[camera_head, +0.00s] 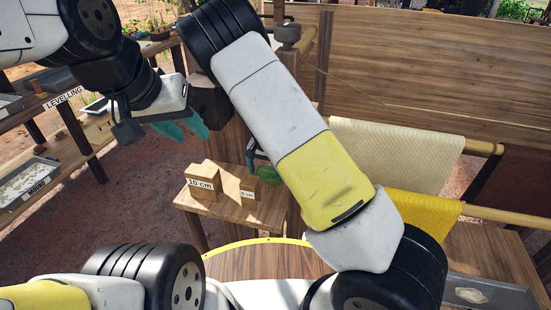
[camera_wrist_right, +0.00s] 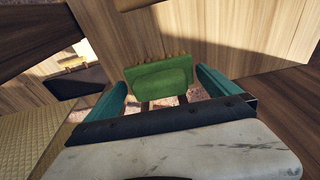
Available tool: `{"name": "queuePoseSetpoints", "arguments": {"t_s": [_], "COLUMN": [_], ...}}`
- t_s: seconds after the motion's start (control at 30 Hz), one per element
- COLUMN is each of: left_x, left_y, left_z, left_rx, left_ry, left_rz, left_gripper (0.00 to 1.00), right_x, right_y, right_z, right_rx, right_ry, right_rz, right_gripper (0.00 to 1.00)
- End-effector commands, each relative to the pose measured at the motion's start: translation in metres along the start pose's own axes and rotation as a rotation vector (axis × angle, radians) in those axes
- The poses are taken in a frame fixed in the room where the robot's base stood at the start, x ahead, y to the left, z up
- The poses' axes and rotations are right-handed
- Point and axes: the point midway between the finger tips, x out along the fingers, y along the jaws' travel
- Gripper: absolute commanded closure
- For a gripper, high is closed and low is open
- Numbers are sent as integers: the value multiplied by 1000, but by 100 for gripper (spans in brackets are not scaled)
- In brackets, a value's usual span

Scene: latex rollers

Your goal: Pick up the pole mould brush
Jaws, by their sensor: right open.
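The green pole mould brush (camera_wrist_right: 162,78) shows in the right wrist view, straight ahead and between the two teal fingers of my right gripper (camera_wrist_right: 161,83). Gaps show on both sides of it, so the gripper is open and not closed on it. In the head view the green brush (camera_head: 268,174) is partly hidden behind my right arm, beside the teal finger of my right gripper (camera_head: 252,158). My left gripper (camera_head: 186,126) is in the air at the upper left, away from the brush; its finger gap is unclear.
Cardboard-coloured blocks marked 10 cm (camera_head: 201,183) and 5 cm (camera_head: 249,192) stand on a small wooden shelf (camera_head: 230,208) next to the brush. A cream sheet (camera_head: 400,155) and a yellow sheet (camera_head: 425,212) hang on poles at right. A wooden rack (camera_head: 75,150) stands at left.

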Motion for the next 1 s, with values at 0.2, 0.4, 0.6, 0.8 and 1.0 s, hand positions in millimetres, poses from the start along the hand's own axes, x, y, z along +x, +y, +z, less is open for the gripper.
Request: {"name": "queuePoseSetpoints", "arguments": {"t_s": [0.2,0.4,0.6,0.8,1.0], "left_x": [0,0,0,0,0], "left_y": [0,0,0,0,0], "left_z": [0,0,0,0,0], "left_rx": [-1,0,0,0,0], "left_ry": [1,1,1,0,0], "left_rz": [0,0,0,0,0], "left_gripper": [64,64,64,64,64], "right_x": [4,3,3,2,-6], "right_y": [-3,-3,-3,-3,3], "right_z": [2,2,2,2,-4], "right_rx": [1,0,0,0,1], "right_ry": [1,1,1,1,1], "right_rz": [-1,-1,-1,-2,-2], "right_gripper": [0,26,53,53,53]}}
